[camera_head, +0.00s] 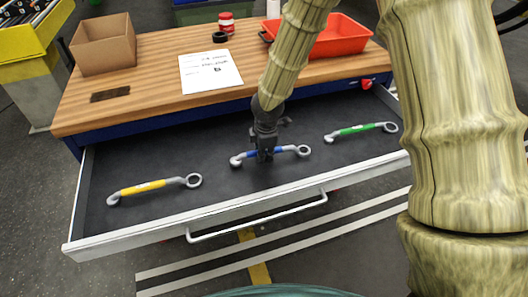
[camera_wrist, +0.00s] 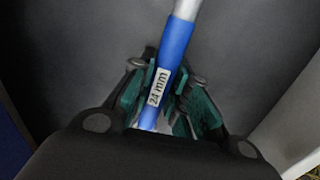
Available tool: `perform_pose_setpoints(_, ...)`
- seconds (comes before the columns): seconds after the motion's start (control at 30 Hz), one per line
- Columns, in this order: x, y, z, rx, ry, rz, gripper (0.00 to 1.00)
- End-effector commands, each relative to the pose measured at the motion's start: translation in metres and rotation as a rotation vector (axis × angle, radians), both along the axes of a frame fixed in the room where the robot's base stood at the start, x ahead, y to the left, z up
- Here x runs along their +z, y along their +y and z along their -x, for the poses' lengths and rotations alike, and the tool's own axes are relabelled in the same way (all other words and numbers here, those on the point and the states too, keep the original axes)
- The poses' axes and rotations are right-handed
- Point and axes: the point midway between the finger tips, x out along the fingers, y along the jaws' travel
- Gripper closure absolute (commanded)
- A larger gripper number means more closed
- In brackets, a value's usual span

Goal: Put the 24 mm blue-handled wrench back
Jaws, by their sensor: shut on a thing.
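The blue-handled wrench (camera_head: 286,150) lies in the open drawer (camera_head: 221,177), between the two other wrenches. Its label (camera_wrist: 158,87) reads 24 mm in the wrist view. My gripper (camera_head: 265,154) points down over its handle and is shut on it. In the wrist view, the teal finger pads of my gripper (camera_wrist: 165,105) stand on both sides of the blue handle (camera_wrist: 175,42). The lower part of the handle is hidden by the gripper body there. I cannot tell whether the wrench touches the drawer floor.
A yellow-handled wrench (camera_head: 153,187) lies at the drawer's left, a green-handled one (camera_head: 360,131) at its right. On the wooden tabletop (camera_head: 150,91) are a cardboard box (camera_head: 104,55), a paper sheet (camera_head: 210,72), a red-lidded jar (camera_head: 226,22) and a red bin (camera_head: 339,38).

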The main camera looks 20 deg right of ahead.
Motion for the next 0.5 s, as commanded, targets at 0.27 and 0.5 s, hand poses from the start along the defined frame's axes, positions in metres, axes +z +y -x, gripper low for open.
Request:
perform_pose_setpoints(0.27,-0.0030,0.0001,-0.0002,0.000,-0.001,0.000,1.00)
perform_pose_setpoints(0.5,-0.0066,0.0002,-0.0003,0.000,-0.001,0.000,1.00)
